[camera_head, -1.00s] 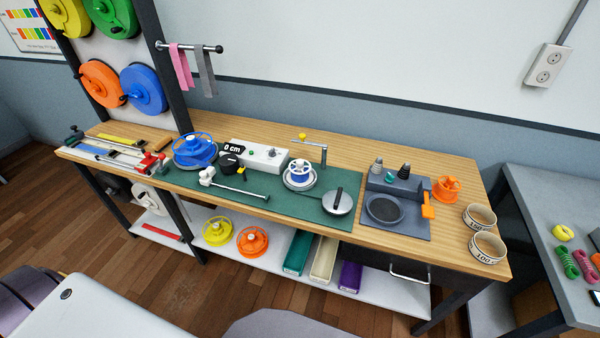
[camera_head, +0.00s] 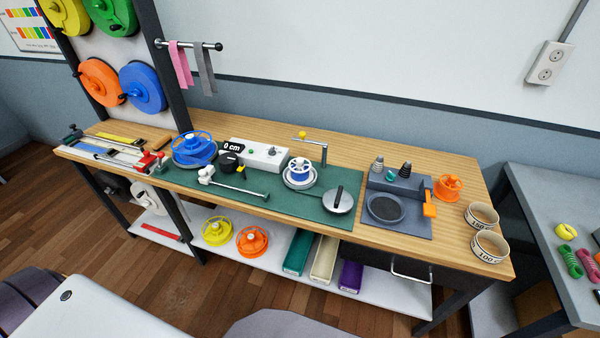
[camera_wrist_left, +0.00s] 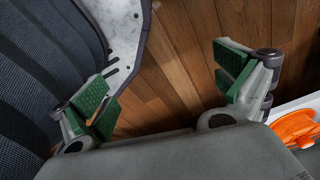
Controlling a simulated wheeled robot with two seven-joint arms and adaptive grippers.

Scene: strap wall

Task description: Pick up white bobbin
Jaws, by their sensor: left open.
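A white bobbin (camera_head: 299,169) with a blue band around its middle stands upright on a round metal plate (camera_head: 298,183) on the green mat of the workbench, in the head view. Neither of my grippers shows in the head view. In the left wrist view my left gripper (camera_wrist_left: 165,82) is open and empty, its green-padded fingers wide apart above the wooden floor. The white bobbin does not show in the left wrist view, so the gripper is away from it.
A blue spool (camera_head: 194,150), a white control box (camera_head: 262,156) and a thin metal arm (camera_head: 323,153) stand near the bobbin. A round metal lid (camera_head: 338,201) lies to its right. A grey tray (camera_head: 397,210) and orange spool (camera_head: 448,187) are farther right. The lower shelf holds spools and bins.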

